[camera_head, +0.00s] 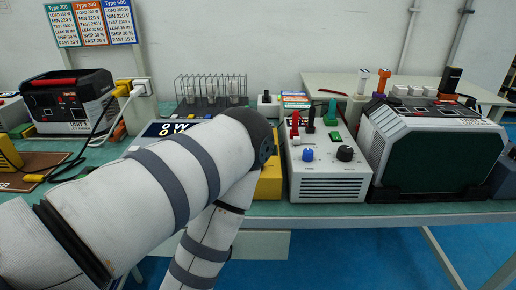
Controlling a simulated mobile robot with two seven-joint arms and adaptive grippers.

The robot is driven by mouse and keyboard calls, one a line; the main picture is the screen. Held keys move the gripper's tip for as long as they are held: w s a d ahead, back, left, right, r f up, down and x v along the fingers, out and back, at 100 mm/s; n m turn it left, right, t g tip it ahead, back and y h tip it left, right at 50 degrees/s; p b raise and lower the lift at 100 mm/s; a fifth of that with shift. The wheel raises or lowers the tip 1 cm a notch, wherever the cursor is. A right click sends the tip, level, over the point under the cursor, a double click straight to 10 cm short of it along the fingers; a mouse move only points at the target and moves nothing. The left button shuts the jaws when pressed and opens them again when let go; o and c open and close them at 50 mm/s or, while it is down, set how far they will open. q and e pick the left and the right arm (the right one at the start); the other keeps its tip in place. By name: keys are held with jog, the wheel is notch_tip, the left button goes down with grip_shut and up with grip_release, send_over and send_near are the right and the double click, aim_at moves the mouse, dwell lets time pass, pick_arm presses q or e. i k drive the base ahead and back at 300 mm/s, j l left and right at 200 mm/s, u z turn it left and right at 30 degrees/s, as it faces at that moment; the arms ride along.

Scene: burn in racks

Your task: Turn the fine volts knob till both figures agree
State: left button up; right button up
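A white bench supply box (330,188) stands on the green bench right of centre, with front vents. Its sloped top face carries a blue knob (308,155) and a larger black knob (345,154). Their labels are too small to read, so I cannot tell which is fine volts. A dark display (168,129) with large white figures, apparently "0 W" over "0 V", is partly hidden behind my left arm. That arm comes in from the left, bends near the yellow box and runs back down. Its gripper is not in view, nor is my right gripper.
A yellow box (268,182) stands left of the supply, partly behind my arm. A large grey unit (440,159) stands close on its right. Red, black and green plugs rise behind the knobs. A wire rack (211,90) and a black unit (68,100) with cables stand at left.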

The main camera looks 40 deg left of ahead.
aim_at(308, 154)
jog(key=k+j+u, duration=0.1)
jog(key=j+u, duration=0.55)
jog(key=j, duration=0.2)
jog(key=i+l+u, duration=0.35)
jog(key=l+u, duration=0.15)
jog(key=l, duration=0.25)
